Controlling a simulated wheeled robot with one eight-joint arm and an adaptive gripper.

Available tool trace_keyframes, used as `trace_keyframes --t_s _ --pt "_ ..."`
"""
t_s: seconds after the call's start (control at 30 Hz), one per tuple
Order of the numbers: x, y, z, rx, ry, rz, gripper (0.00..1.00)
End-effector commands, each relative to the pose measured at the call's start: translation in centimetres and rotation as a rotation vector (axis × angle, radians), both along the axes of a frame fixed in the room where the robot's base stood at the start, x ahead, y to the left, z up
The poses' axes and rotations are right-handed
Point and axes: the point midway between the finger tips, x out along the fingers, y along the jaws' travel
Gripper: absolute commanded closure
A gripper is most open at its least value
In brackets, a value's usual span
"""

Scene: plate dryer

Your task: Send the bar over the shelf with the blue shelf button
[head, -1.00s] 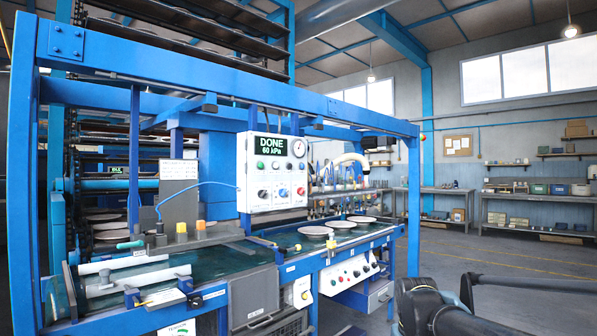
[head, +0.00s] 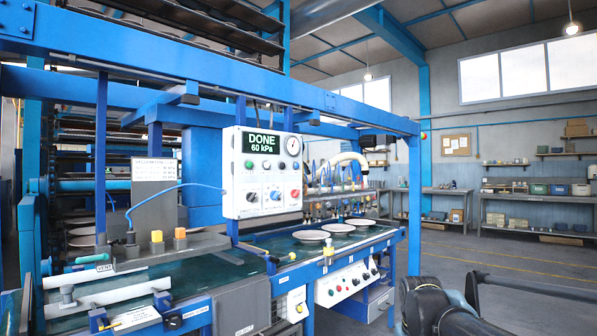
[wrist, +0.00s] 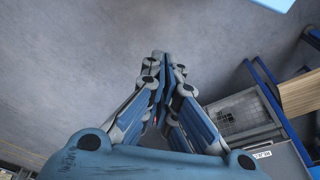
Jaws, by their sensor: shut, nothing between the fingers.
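The white control box (head: 261,172) hangs on the blue frame in the head view, its screen reading DONE 60 kPa. It carries small buttons, knobs and a gauge; a blue-marked control (head: 275,194) is in its lower row, but I cannot read its label. The bar with several suction cups (head: 335,190) hangs over the plates (head: 338,228) on the green bed, right of the box. The drying shelves (head: 75,215) stand at left, partly hidden by posts. My gripper (wrist: 160,62) is shut and empty in the wrist view, over bare floor, apart from the machine.
A lower white button panel (head: 346,284) sits below the bed's front edge. The blue frame post (head: 414,230) stands at its right end. A mesh-sided cabinet (wrist: 240,115) is right of my gripper. Floor (head: 500,262) is free toward the workbenches (head: 535,210).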

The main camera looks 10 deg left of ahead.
Motion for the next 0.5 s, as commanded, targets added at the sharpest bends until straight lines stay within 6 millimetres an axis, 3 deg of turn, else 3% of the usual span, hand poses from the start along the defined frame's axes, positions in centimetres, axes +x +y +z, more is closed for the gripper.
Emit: trace_keyframes --t_s 0.07,0.17,0.5 --pt "0.3 0.1 0.8 0.001 -0.012 0.006 1.00" --pt "2.5 0.5 3.2 0.004 -0.039 0.022 1.00" --pt "14.8 3.7 16.8 0.024 -0.213 0.114 1.00"
